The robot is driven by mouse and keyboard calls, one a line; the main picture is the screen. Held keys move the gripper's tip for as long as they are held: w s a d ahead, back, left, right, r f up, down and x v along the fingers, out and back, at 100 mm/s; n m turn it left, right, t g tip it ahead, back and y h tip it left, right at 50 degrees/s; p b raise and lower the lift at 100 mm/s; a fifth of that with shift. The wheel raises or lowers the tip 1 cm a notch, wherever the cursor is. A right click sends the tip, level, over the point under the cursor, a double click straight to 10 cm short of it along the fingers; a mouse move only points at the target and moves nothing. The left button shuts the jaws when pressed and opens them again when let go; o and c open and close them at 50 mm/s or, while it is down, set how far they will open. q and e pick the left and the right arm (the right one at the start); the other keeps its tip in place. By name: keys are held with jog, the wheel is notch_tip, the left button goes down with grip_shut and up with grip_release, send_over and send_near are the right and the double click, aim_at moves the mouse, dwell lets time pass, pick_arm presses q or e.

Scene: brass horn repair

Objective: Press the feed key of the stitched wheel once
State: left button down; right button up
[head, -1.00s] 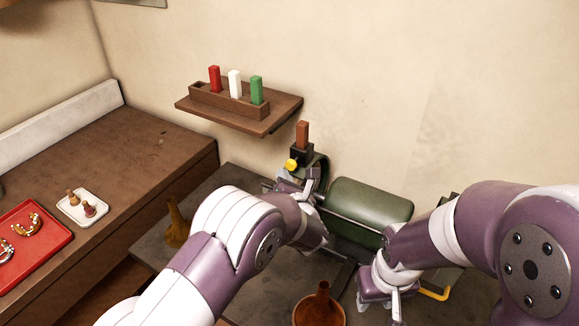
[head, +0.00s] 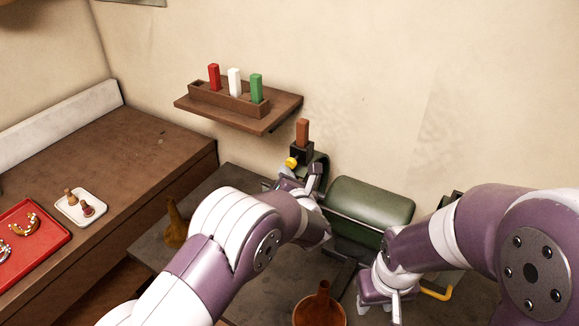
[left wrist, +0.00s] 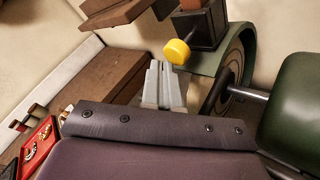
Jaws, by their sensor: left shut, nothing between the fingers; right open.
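A yellow knob-like key (head: 291,162) sticks out from a black holder (head: 302,150) that carries a brown bar (head: 302,132). It stands beside the curved green guard at the left end of the green machine (head: 370,207). The key also shows in the left wrist view (left wrist: 177,51). My left gripper (left wrist: 162,68) is shut and empty, its fingertips just below the key. I cannot tell whether they touch it. In the head view my left gripper (head: 293,179) is partly hidden by its arm. My right gripper (head: 379,306) is open in front of the machine.
A wall shelf (head: 270,122) with red, white and green blocks hangs above and left. A red tray (head: 42,252) and a white dish (head: 80,221) lie on the brown counter at left.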

pick_arm(q)
jog(key=shift+w+d+b, duration=0.35)
jog(key=shift+w+b, duration=0.1)
jog(key=shift+b, duration=0.05)
dwell(0.8)
jog(key=shift+s+a, duration=0.1)
jog(key=shift+s+a+b, duration=0.45)
jog(key=shift+s+b, duration=0.15)
jog(key=shift+s, duration=0.15)
jog(key=s+a+b, duration=0.1)
jog(key=s, duration=0.1)
jog(key=s+a+b, duration=0.1)
jog(key=s, duration=0.1)
jog(key=shift+a, duration=0.4)
